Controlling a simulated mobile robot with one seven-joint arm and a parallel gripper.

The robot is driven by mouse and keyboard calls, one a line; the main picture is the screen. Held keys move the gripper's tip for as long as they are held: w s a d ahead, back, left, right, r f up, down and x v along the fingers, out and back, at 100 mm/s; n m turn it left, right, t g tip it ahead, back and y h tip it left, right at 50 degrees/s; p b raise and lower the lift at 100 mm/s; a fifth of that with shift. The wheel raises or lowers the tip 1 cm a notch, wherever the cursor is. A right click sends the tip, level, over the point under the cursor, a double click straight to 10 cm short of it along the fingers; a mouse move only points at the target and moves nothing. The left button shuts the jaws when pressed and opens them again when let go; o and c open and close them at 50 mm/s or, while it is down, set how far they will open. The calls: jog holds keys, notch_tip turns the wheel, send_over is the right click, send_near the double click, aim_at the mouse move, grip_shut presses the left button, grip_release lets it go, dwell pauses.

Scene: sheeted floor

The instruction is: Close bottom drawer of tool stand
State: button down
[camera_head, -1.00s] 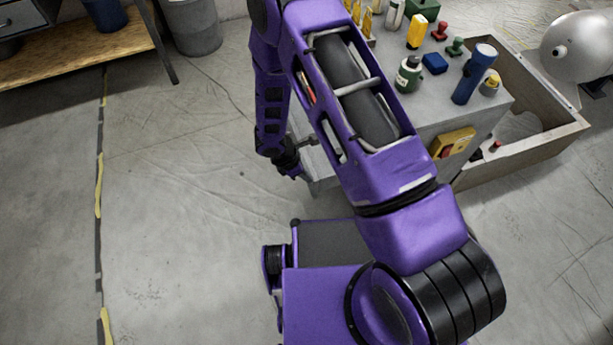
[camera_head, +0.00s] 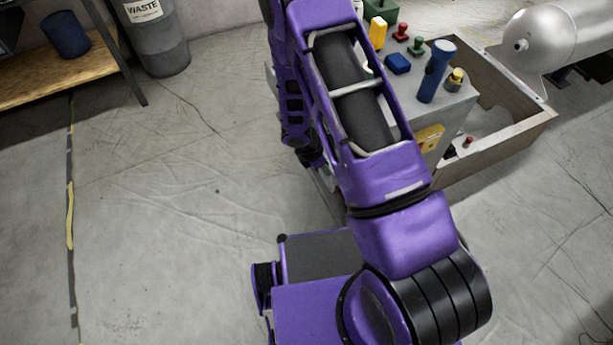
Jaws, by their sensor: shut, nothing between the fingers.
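The tool stand (camera_head: 449,120) is a grey cabinet with tools on top, upper right of centre, largely covered by my purple arm. Low on its left side a thin grey edge (camera_head: 326,190) shows beside my arm; I cannot tell whether it belongs to the bottom drawer or how far out that drawer is. My gripper (camera_head: 314,163) is dark, points down and is shut and empty, close to that edge. Whether it touches the stand cannot be told.
An open grey box (camera_head: 520,133) adjoins the stand's right side, holding a few small items. A blue flashlight (camera_head: 436,72) stands on top. A silver tank (camera_head: 562,38) is at upper right. A waste bin (camera_head: 155,40) and wooden shelf (camera_head: 75,65) are at upper left. Floor at left is clear.

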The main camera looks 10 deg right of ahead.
jog(key=shift+w+d, duration=0.3)
jog(key=shift+d, duration=0.7)
jog(key=shift+w+d, duration=0.3)
jog(key=shift+d, duration=0.65)
jog(key=shift+a, duration=0.1)
